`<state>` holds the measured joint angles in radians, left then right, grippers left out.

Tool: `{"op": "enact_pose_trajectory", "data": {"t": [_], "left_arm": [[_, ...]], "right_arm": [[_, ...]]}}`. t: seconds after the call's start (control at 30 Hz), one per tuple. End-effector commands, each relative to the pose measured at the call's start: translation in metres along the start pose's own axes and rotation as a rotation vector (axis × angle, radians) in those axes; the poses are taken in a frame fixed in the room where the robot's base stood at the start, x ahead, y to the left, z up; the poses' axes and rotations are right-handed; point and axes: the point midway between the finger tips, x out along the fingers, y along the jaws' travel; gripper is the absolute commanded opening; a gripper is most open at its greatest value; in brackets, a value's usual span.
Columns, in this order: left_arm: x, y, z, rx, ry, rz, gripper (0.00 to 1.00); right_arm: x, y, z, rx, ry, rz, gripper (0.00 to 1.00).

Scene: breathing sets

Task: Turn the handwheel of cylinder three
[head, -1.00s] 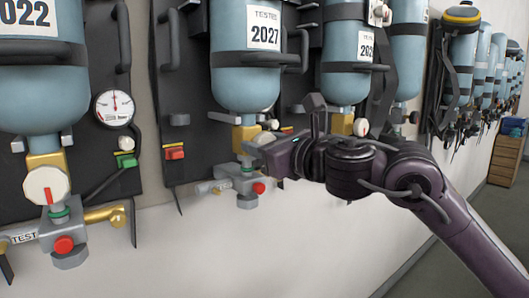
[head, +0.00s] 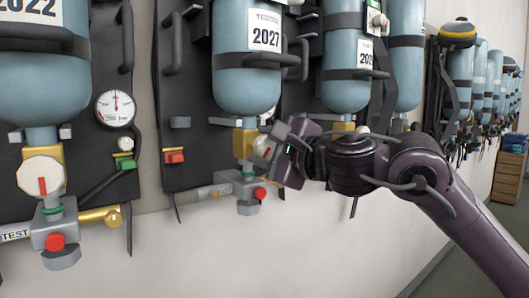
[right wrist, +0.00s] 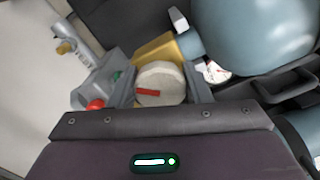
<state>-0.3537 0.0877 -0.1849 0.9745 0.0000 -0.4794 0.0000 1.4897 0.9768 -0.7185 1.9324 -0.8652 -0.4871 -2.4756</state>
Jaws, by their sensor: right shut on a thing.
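A blue cylinder (head: 246,88) tagged 2027 hangs upside down in the head view, with a brass valve (head: 244,141) below it. Its white handwheel (head: 261,146) is partly hidden behind my right gripper (head: 270,147). In the right wrist view the handwheel (right wrist: 160,80) shows as a round disc with a red mark, lying between my two grey fingers (right wrist: 160,92). The right gripper is shut on this wheel. A grey valve block (head: 243,186) with a red knob (head: 261,193) sits just below. My left gripper is not in view.
At left, a cylinder tagged 2022 (head: 38,80) has its own white handwheel (head: 40,178) and a gauge (head: 116,108). Another cylinder (head: 345,88) hangs right of the 2027 one, behind my arm. The white wall below is clear.

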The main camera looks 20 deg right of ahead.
Motion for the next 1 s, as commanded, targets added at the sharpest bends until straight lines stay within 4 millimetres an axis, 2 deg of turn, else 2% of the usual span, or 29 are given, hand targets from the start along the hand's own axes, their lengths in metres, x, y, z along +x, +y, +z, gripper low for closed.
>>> {"op": "enact_pose_trajectory", "data": {"t": [0.03, 0.4, 0.67, 1.0], "left_arm": [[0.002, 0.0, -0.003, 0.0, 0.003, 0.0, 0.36], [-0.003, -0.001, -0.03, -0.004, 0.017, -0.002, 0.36], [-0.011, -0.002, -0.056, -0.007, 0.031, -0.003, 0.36], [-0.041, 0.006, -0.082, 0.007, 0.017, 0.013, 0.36]], "right_arm": [[0.001, 0.004, -0.002, -0.046, 0.003, 0.007, 0.21], [0.0, 0.005, -0.002, -0.395, 0.002, 0.008, 0.21], [0.0, 0.005, -0.003, -0.569, 0.004, 0.007, 0.21], [0.0, 0.004, -0.003, -0.689, 0.004, 0.009, 0.21]]}}
